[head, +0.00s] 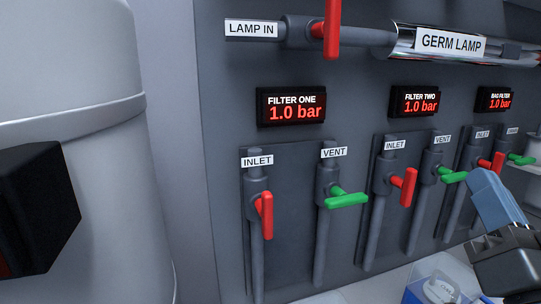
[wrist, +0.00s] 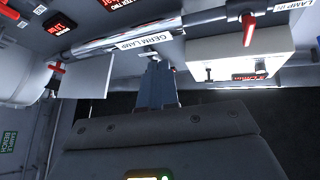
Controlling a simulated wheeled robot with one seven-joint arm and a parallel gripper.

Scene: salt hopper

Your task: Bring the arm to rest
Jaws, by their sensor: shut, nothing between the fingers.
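My gripper (head: 484,180) is at the right edge of the head view, its blue fingers pointing up and left in front of the panel. In the wrist view the blue fingers (wrist: 156,84) lie side by side, shut and empty. Behind them in the head view are the bag filter valves, whose red inlet handle (head: 497,161) shows just above the fingertips. The gap between fingers and panel cannot be told. Most of my arm is out of view.
The grey panel (head: 225,200) carries red and green valve handles that stick out, such as the green vent handle (head: 346,199). The germ lamp tube (head: 400,42) runs along the top. A large pale tank (head: 75,75) stands left. A blue-and-white box (head: 437,291) sits low right.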

